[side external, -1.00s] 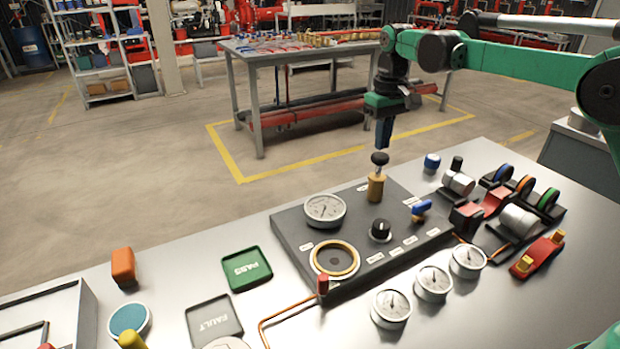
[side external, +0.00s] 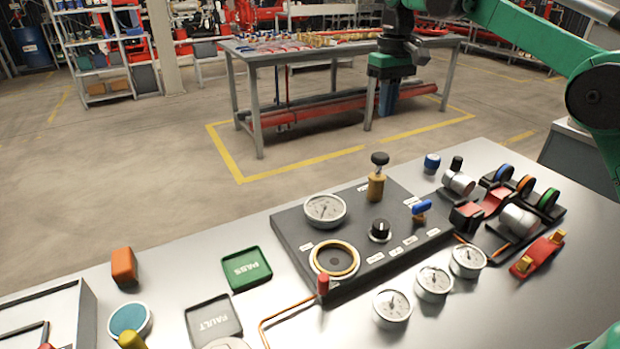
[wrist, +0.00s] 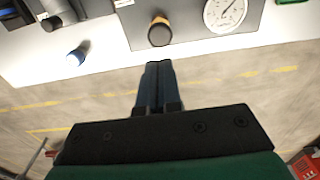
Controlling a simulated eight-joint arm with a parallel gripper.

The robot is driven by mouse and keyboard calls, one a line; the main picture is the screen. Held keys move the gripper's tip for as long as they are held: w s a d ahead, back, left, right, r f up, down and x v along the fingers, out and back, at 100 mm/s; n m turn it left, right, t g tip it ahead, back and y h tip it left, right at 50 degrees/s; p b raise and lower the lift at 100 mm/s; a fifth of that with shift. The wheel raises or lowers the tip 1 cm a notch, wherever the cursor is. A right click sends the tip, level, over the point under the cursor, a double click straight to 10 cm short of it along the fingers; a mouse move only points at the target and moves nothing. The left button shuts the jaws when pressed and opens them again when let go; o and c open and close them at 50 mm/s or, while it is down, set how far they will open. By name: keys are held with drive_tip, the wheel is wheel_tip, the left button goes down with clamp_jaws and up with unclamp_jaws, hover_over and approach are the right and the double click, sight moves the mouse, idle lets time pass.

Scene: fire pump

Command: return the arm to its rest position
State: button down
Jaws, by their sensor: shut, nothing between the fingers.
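My gripper (side external: 388,112) hangs in the air beyond the far edge of the steel bench (side external: 180,250), pointing down, with nothing in it. In the wrist view my gripper (wrist: 157,64) shows its two dark blue fingers side by side and touching. Below and nearer in the side view stands the brass valve with a black knob (side external: 379,159) on the dark panel (side external: 295,240). The valve knob also shows in the wrist view (wrist: 159,33), apart from the fingertips.
The panel carries a gauge (side external: 325,209), a black dial (side external: 380,229) and a blue lever (side external: 421,207). Loose gauges (side external: 433,282), a green PASS tray (side external: 246,268) and a grey FAULT tray (side external: 213,320) lie around it. Open floor lies behind the bench.

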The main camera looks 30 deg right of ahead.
drive_tip(key=shift+r, duration=0.3)
drive_tip(key=s+a+f+t, duration=0.2)
drive_tip(key=s+f+t, duration=0.1)
drive_tip(key=s, duration=0.5)
drive_tip(key=s+a+f+t, duration=0.2)
drive_tip(key=s+f+t, duration=0.2)
drive_tip(key=s, duration=0.5)
drive_tip(key=shift+s+a+f, duration=0.2)
drive_tip(key=shift+a, duration=0.05)
idle(3.6)
